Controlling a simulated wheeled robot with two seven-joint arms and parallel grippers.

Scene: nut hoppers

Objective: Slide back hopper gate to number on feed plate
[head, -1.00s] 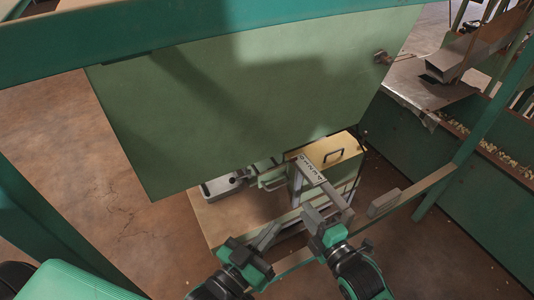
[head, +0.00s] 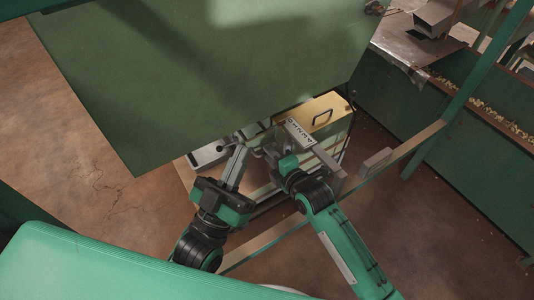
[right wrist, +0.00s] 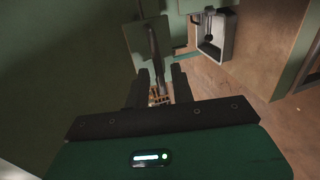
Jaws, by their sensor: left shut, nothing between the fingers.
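My left gripper (head: 238,163) is shut and empty, left of the strip. My right gripper (head: 274,155) is just left of the grey bar. In the right wrist view its fingers (right wrist: 158,88) are apart, with a thin dark rod (right wrist: 155,50) ahead of them.
The yellow-topped box (head: 322,112) has a dark handle. A green rail (head: 400,155) with a grey block crosses at the right. Brown floor is open at the left.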

